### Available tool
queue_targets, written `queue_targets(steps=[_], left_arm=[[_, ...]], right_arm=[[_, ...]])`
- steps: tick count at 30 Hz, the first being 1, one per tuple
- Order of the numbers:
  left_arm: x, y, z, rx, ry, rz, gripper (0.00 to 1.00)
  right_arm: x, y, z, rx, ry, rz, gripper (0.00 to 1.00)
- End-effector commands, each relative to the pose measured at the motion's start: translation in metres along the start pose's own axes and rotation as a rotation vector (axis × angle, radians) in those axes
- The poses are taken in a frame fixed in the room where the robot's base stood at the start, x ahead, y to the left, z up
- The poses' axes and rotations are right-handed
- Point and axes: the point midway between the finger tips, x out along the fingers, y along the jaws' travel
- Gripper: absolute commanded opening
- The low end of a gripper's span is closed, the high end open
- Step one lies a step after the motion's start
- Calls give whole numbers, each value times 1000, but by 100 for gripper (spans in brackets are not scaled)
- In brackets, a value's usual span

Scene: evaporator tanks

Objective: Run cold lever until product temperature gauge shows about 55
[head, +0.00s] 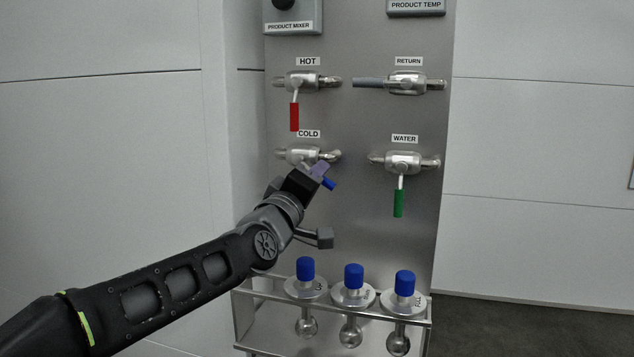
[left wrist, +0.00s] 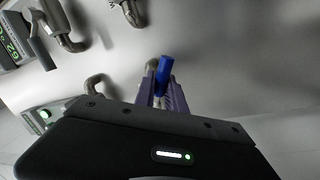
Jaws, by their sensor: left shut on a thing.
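The cold valve (head: 301,154) sits on the grey panel under the COLD label (head: 309,134). Its blue lever (head: 329,184) shows just past my left gripper (head: 319,172), tilted down to the right. In the left wrist view the blue lever (left wrist: 164,72) stands between the purple fingers of my left gripper (left wrist: 163,84), which is shut on it. The gripper hides part of the lever. The PRODUCT TEMP gauge (head: 416,6) is cut off at the top edge, so its reading does not show in the head view. My right gripper is not in view.
The hot valve's red lever (head: 294,116) hangs down above the cold valve. The water valve's green lever (head: 398,202) hangs down to the right. The return valve's grey lever (head: 368,83) lies level. Several blue-capped fittings (head: 354,276) stand on a metal rack (head: 262,296) below.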

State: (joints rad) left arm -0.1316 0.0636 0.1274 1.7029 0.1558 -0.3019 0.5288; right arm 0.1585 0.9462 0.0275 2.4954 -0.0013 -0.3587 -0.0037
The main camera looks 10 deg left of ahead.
Motion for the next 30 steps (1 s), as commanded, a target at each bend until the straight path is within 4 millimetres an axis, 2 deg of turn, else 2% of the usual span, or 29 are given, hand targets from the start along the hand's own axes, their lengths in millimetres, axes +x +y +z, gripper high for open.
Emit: queue_targets(steps=[10, 11, 18, 26, 30], left_arm=[[0, 2, 0, -2, 1, 2, 0], [0, 2, 0, -2, 1, 2, 18], [0, 1, 0, -1, 1, 1, 37], [-1, 0, 0, -1, 1, 1, 37], [-9, 0, 0, -1, 2, 1, 37]], right_arm=[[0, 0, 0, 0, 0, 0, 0], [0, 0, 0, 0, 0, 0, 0], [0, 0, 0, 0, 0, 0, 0], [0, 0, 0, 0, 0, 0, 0], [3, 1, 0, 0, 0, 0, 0]])
